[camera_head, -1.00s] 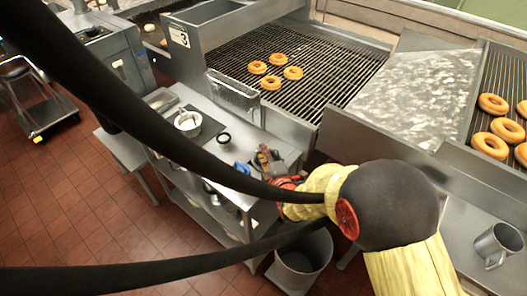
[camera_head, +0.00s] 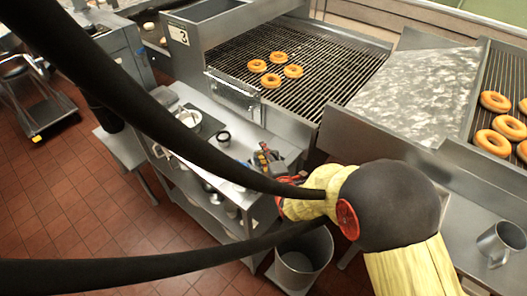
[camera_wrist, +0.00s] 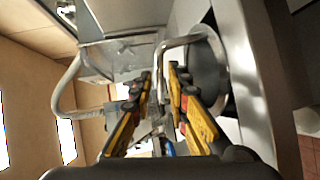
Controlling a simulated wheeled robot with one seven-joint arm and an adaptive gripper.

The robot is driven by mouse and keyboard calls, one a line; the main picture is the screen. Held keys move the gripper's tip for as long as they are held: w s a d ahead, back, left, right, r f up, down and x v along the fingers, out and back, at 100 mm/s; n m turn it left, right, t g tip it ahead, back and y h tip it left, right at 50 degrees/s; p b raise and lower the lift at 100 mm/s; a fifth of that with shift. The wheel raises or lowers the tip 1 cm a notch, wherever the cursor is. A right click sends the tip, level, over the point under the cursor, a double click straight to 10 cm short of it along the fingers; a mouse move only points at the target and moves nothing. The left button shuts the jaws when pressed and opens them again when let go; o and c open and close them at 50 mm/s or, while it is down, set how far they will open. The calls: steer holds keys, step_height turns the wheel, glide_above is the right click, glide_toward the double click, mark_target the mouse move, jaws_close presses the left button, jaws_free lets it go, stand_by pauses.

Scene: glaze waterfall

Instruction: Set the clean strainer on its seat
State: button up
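My gripper (camera_head: 264,155) is over the right end of the steel worktable in the head view. In the wrist view its two yellow and black fingers (camera_wrist: 160,76) point ahead with a narrow gap between the tips. Grey metal parts show in that gap, and I cannot tell whether they are held or lie behind. A round metal vessel (camera_wrist: 207,75) with a bent bar handle is just right of the fingers. I cannot single out the strainer or its seat for sure. A pale-rimmed round vessel (camera_head: 189,119) stands on the worktable, left of my gripper.
A small dark-rimmed cup (camera_head: 223,138) stands on the worktable (camera_head: 222,168). Fryer grate (camera_head: 320,75) with several doughnuts lies behind. A metal bin (camera_head: 301,262) stands on the floor below my arm. A metal jug (camera_head: 500,243) is at right. A cart (camera_head: 40,98) stands far left.

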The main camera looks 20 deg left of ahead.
steer(key=shift+o, duration=1)
steer(key=shift+f, duration=0.1)
steer(key=v, duration=1.2)
step_height(320, 180, up, 10)
steer(key=p, duration=0.5)
steer(key=shift+p, duration=0.35)
